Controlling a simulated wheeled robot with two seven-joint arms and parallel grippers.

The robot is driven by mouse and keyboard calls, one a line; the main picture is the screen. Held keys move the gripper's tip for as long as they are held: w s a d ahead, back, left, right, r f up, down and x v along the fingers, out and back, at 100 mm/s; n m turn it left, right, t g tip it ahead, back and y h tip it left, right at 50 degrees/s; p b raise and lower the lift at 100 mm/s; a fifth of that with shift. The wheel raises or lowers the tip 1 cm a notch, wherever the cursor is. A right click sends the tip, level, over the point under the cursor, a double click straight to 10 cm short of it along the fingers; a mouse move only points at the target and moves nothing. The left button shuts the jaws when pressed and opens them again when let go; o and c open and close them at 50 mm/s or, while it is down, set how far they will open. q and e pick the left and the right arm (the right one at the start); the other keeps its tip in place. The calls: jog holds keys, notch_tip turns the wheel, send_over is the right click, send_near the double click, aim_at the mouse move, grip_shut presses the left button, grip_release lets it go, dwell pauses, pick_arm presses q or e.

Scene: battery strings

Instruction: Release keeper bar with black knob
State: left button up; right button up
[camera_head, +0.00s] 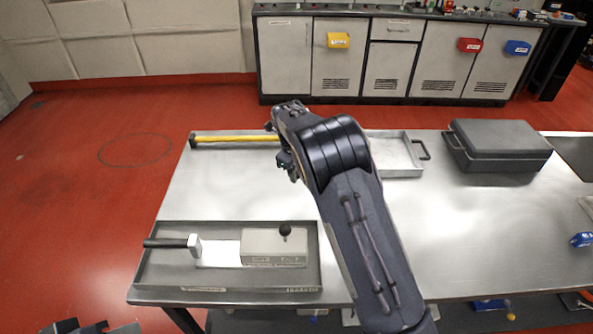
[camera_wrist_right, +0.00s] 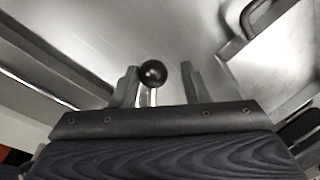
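A black ball knob (camera_head: 285,230) stands on a pale grey block (camera_head: 273,250) in the shallow grey tray (camera_head: 230,290) at the front left of the table. In the head view my right gripper (camera_head: 288,165) is beyond this knob, partly hidden by its own wrist. In the right wrist view my right gripper (camera_wrist_right: 160,74) is open, and a black ball knob (camera_wrist_right: 153,73) on a thin silver stem shows between its fingers, with gaps on both sides. I cannot tell whether it touches or how deep it lies.
A black-handled tool (camera_head: 170,242) lies at the tray's left. A yellow bar (camera_head: 235,138) lies along the table's back left edge. A silver tray with handle (camera_head: 400,172) is behind my arm. A dark case (camera_head: 497,140) stands back right. The table's middle right is clear.

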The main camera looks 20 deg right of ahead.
jog(key=shift+o, duration=1.1)
jog(key=shift+d, duration=0.2)
jog(key=shift+a, duration=0.1)
jog(key=r, duration=0.4)
jog(key=a+r, duration=0.1)
jog(key=r, duration=0.1)
jog(key=shift+s+r+b, duration=0.1)
jog(key=shift+s+b, duration=0.3)
jog(key=shift+s+r, duration=0.1)
jog(key=shift+r, duration=0.6)
